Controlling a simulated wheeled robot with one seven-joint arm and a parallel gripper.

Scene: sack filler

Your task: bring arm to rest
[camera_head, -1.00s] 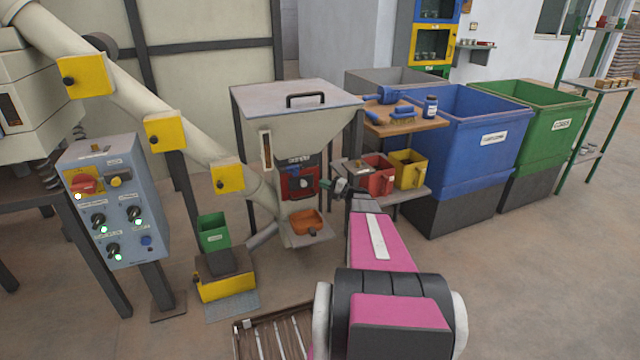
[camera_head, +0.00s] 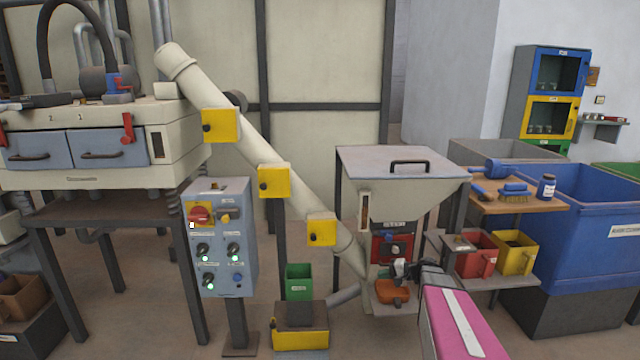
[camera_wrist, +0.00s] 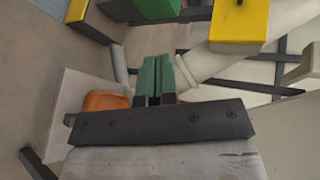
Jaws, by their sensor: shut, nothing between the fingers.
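My arm reaches up from the bottom right of the head view, in pink and dark grey, toward the sack filler (camera_head: 400,215). My gripper (camera_head: 405,268) is small there, in front of the filler's lower part and just above the orange tray (camera_head: 388,292). In the wrist view my gripper (camera_wrist: 157,80) shows two green fingers side by side, closed together with nothing between them. The orange tray (camera_wrist: 105,101) lies to the left of the fingers there. I cannot tell the exact gap between fingers and filler.
The control box (camera_head: 220,240) with lit knobs stands left of the filler. A green bin (camera_head: 298,282) stands on a yellow and grey base. A blue bin (camera_head: 590,225) is behind.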

